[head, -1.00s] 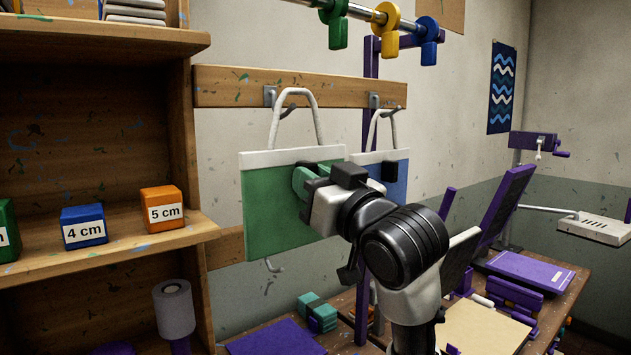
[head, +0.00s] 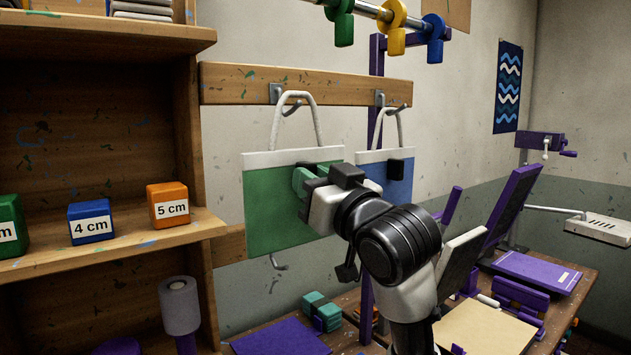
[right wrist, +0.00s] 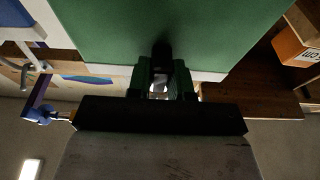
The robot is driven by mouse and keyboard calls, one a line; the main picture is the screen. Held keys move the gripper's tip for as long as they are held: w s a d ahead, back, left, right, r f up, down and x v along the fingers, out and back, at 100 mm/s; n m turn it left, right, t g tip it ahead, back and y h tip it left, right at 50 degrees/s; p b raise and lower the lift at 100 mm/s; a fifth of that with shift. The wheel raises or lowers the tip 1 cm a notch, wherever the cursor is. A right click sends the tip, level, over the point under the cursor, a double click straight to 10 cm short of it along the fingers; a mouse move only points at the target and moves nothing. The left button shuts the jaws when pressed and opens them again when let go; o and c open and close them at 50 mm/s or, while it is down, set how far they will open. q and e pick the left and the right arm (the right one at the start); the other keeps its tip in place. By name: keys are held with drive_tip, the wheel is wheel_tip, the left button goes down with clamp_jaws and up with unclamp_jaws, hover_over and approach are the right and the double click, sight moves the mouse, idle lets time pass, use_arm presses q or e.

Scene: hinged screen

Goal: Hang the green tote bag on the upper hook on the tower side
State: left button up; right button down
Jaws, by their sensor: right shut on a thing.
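The green tote bag (head: 275,210) hangs upright in the head view, with a white top band and a white loop handle (head: 297,96). The bag also fills the top of the right wrist view (right wrist: 150,28), in front of the gripper (right wrist: 161,88). The upper hook (head: 276,94) is on the wooden rail, at the top of the handle loop; I cannot tell whether the handle rests on it. My left gripper is not in view.
A blue bag (head: 390,176) hangs at a second hook (head: 380,100) to the right. A lower hook (head: 278,263) shows under the green bag. A shelf (head: 110,245) with numbered cubes stands left. A bar with coloured tags (head: 400,18) crosses above.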

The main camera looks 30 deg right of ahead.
drive_tip(key=shift+w+f, duration=0.25)
drive_tip(key=shift+w, duration=0.3)
idle(0.4)
drive_tip(key=shift+w+a+f+b, duration=0.15)
drive_tip(key=shift+w+f, duration=0.15)
drive_tip(key=shift+w, duration=0.2)
drive_tip(key=shift+w+d+f+b, duration=0.15)
drive_tip(key=shift+w+f, duration=0.1)
drive_tip(key=shift+w, duration=0.25)
drive_tip(key=shift+w+a, duration=0.1)
drive_tip(key=shift+a, duration=0.05)
drive_tip(key=shift+f, duration=0.3)
drive_tip(key=c, duration=0.9)
unclamp_jaws()
drive_tip(key=shift+c, duration=0.2)
